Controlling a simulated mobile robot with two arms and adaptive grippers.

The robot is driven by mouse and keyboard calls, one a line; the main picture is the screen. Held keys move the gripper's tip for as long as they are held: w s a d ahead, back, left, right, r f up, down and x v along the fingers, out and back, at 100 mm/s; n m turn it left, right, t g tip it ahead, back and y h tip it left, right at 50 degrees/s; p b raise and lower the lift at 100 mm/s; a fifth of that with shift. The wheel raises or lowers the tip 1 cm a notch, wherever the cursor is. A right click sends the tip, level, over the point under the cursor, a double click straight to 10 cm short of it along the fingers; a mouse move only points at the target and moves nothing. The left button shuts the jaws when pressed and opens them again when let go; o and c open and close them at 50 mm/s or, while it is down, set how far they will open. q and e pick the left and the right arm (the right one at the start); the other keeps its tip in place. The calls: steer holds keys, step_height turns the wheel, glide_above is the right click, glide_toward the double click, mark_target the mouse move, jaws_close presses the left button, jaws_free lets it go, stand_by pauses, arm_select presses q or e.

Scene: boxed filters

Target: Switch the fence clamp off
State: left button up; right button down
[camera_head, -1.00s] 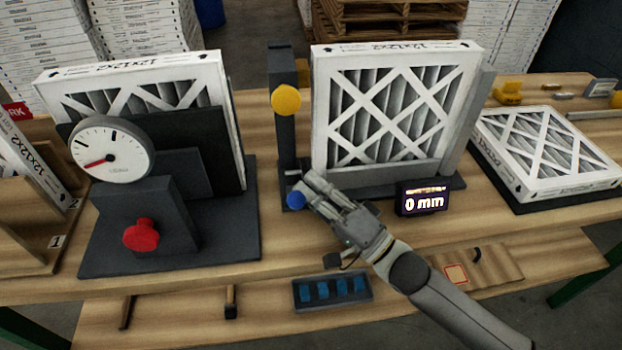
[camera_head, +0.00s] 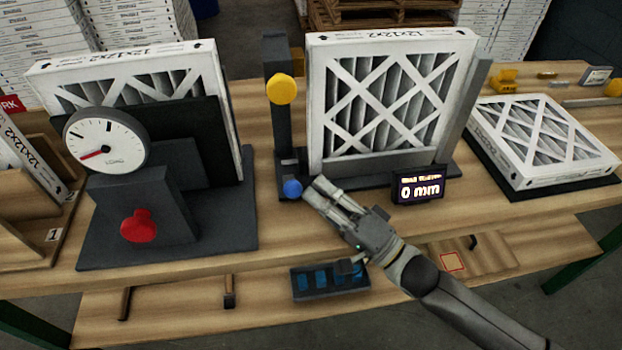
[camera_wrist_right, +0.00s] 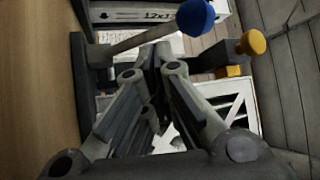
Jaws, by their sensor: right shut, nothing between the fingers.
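The fence fixture holds an upright white-framed filter (camera_head: 385,100) at the middle of the bench. The clamp lever's blue ball knob (camera_head: 292,188) is low at the fixture's front left; in the wrist view the blue knob (camera_wrist_right: 195,17) sits on the end of a grey rod. My right gripper (camera_head: 314,187) is shut and empty just right of the knob, apparently apart from it. In the wrist view the right gripper (camera_wrist_right: 152,68) has its fingers together below the rod and knob. My left gripper is not in view.
A yellow knob (camera_head: 282,89) is on the fixture's post. To the left stands a dial gauge (camera_head: 106,141) with a red knob (camera_head: 139,226). A filter (camera_head: 545,140) lies flat at right. A dark tray (camera_head: 330,280) is on the lower shelf.

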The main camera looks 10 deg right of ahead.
steer(key=v, duration=0.8)
steer(key=shift+s+d, duration=0.15)
steer(key=shift+d, duration=0.25)
